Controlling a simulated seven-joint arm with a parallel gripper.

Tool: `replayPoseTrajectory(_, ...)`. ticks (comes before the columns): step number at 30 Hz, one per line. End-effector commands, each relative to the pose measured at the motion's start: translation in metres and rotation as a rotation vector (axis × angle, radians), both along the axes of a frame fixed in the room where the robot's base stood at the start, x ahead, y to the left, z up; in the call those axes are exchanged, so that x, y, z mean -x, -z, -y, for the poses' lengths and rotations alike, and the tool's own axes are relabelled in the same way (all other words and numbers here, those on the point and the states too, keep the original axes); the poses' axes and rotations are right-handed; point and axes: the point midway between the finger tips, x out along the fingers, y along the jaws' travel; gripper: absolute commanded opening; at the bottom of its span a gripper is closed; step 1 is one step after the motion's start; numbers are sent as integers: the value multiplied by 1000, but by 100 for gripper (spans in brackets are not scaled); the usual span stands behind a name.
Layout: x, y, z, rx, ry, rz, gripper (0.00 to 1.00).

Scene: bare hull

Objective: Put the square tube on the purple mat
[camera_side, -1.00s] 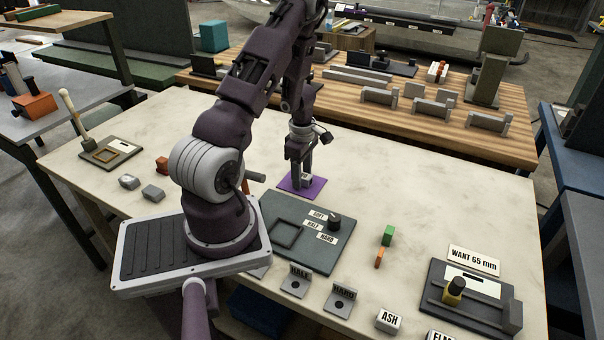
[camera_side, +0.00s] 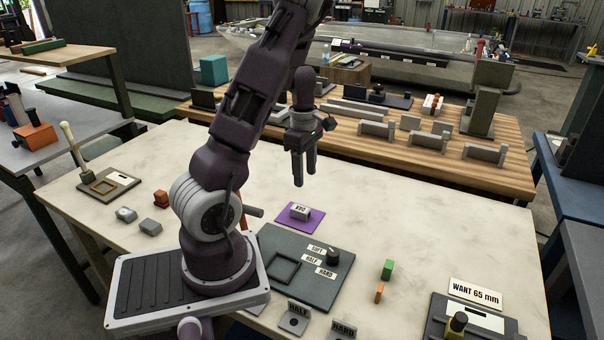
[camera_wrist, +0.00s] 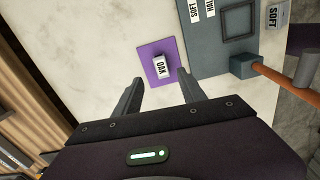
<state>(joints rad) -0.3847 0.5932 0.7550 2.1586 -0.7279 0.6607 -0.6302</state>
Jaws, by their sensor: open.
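The purple mat (camera_side: 314,222) lies flat on the pale bench, behind the dark green panel. A small grey block-like piece labelled OAK (camera_side: 300,212) rests on the mat, within its edges. I cannot tell whether this piece is a hollow square tube. The wrist view also shows the OAK piece (camera_wrist: 160,65) on the mat (camera_wrist: 148,52), beyond my fingertips. My gripper (camera_side: 304,182) is open and empty, pointing down above the mat and apart from the piece.
The dark green panel (camera_side: 300,289) with a square frame, a knob and hardness labels is in front of the mat. Green (camera_side: 387,269) and orange (camera_side: 379,292) blocks stand to its right. Grey blocks (camera_side: 126,214) lie at left. The bench right of the mat is clear.

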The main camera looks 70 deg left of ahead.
Motion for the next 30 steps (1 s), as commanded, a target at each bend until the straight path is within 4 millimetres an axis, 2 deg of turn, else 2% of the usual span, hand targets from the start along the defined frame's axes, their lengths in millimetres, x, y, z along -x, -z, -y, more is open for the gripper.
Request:
replayPoseTrajectory(2,-24,-30,39,26,186,82,48)
replayPoseTrajectory(3,-35,-51,69,37,332,135,48)
replayPoseTrajectory(5,-44,-86,120,39,595,214,48)
replayPoseTrajectory(6,-43,-109,155,25,785,263,48)
replayPoseTrajectory(8,-29,-140,205,-23,1082,322,48)
replayPoseTrajectory(9,-14,-157,234,-76,1283,349,48)
replayPoseTrajectory(12,34,-182,282,-253,1733,363,48)
replayPoseTrajectory(15,71,-189,301,-438,2036,323,48)
replayPoseTrajectory(18,91,-189,305,-558,2188,274,48)
replayPoseTrajectory(21,96,-188,305,-597,2235,253,48)
replayPoseTrajectory(30,96,-188,305,-595,2230,255,48)
